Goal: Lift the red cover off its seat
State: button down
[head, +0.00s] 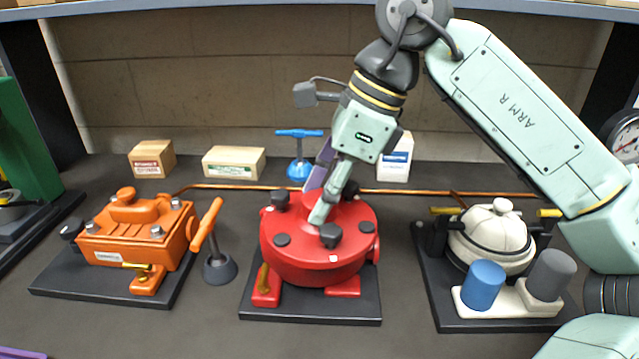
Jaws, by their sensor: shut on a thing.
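The red cover (305,252) is a round red lid with several dark knobs on top. It sits at the middle of the bench, over red feet (266,288) on a dark base plate (310,308). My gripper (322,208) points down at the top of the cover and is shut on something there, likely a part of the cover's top. The fingers hide the exact grip. No clear gap shows between the cover and the red parts below it, and I cannot tell whether it is raised.
A white domed unit (497,235) with blue (483,284) and grey (550,275) cylinders stands right. Boxes (233,162), a blue-handled valve (300,150) and a copper pipe (235,186) lie behind.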

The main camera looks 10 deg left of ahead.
jog(key=s+d+r+p, duration=0.1)
jog(key=s+d+r, duration=0.2)
jog(key=s, duration=0.6)
jog(key=shift+s+d+r, duration=0.25)
jog(key=shift+d+r, duration=0.15)
jog(key=shift+r, duration=0.15)
